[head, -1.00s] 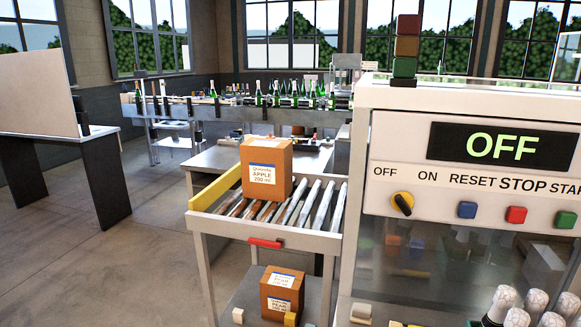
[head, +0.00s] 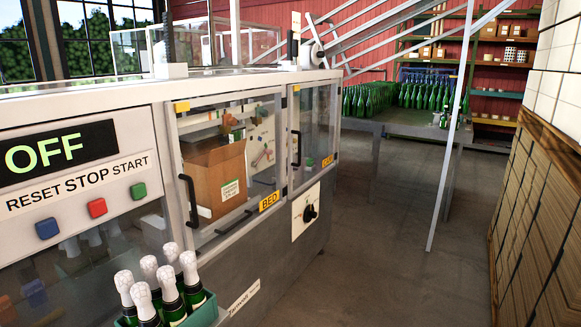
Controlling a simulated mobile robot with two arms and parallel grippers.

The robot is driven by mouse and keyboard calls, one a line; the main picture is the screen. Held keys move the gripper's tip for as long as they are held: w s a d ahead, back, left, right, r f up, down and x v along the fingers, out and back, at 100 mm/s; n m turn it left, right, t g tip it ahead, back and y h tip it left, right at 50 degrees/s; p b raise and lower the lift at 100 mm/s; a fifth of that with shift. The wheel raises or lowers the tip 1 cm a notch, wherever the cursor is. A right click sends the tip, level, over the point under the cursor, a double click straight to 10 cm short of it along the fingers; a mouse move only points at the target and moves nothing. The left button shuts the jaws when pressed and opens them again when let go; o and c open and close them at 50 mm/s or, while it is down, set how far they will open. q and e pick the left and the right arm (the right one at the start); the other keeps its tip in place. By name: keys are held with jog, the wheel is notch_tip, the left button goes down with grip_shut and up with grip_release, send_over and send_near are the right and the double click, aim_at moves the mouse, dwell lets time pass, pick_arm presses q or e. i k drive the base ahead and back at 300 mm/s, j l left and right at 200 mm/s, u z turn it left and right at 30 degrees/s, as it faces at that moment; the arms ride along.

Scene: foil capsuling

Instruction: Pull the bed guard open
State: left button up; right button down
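The bed guard (head: 222,150) is a clear framed panel on the machine's front with a yellow BED label (head: 269,201) at its lower right. A dark upright handle (head: 189,200) is at its left edge. The guard looks shut in its frame. Behind it is an open brown carton (head: 215,178) with a white label. A second clear guard (head: 316,125) stands to its right, also looking shut, with a dark handle (head: 296,148) and a small yellow label. Neither of my grippers is in view.
The control panel reads OFF (head: 45,151). A green crate (head: 205,308) of foil-topped bottles (head: 170,290) stands low in front of the machine, below and left of the guard. A dark knob (head: 310,213) is beside the guard.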

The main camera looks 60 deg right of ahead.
aim_at(171, 108)
jog(key=z, duration=1.7)
jog(key=i+l, duration=0.15)
jog(key=l, duration=0.1)
